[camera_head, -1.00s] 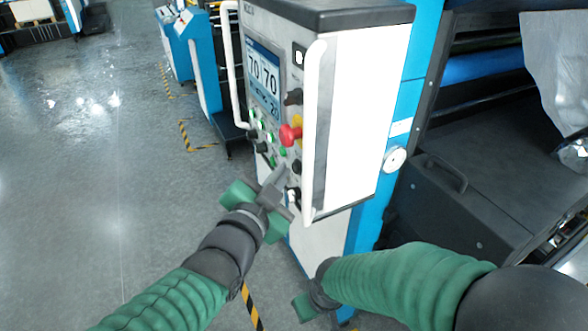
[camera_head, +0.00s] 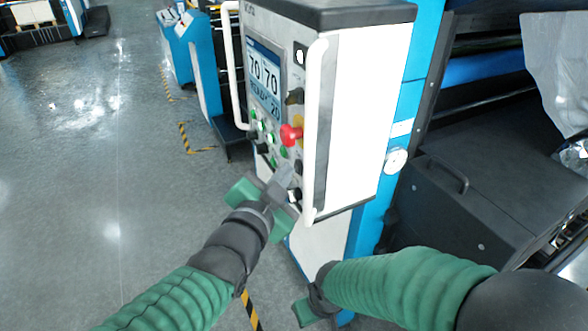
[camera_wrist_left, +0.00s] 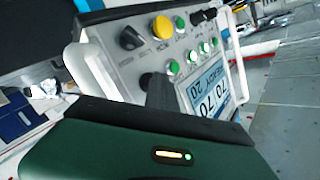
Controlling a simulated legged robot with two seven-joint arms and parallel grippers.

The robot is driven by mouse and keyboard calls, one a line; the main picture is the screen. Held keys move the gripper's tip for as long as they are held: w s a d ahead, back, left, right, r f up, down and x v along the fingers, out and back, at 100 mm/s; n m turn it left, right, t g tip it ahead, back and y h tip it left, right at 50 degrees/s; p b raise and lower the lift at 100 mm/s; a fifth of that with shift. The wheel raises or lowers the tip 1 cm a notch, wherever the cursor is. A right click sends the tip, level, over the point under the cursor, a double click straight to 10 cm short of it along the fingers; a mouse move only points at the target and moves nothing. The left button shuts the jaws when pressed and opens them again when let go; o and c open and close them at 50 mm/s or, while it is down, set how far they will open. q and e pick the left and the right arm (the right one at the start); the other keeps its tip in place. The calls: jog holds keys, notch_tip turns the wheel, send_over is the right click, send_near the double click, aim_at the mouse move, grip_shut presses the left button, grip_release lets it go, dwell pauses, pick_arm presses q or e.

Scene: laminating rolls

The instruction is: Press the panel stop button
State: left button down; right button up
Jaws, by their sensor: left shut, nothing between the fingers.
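The control panel (camera_head: 307,110) stands upright at the centre of the head view. It carries a red mushroom button (camera_head: 290,135), several lit green buttons (camera_head: 272,138) and black knobs. Labels are too small to read, so I cannot tell which control is the stop button. My left gripper (camera_head: 284,178) is shut and empty, its tip in front of the panel's lower buttons, below the red button; contact cannot be told. In the left wrist view its dark finger (camera_wrist_left: 158,92) hides part of the panel near a black knob (camera_wrist_left: 130,38). My right gripper (camera_head: 303,311) shows only partly, low beside the cabinet.
White handles (camera_head: 319,130) run along both panel sides, and a screen (camera_head: 264,82) sits above the buttons. In the left wrist view, a yellow round control (camera_wrist_left: 162,28) shows. A dark machine (camera_head: 470,190) fills the right. Open grey floor (camera_head: 90,200) lies left.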

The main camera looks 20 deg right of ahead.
dwell(0.3)
pick_arm(q)
jog(key=shift+s+a, duration=0.15)
jog(key=shift+a, duration=0.5)
jog(key=shift+a, duration=0.1)
jog(key=a+p, duration=0.2)
jog(key=a, duration=0.3)
dwell(0.5)
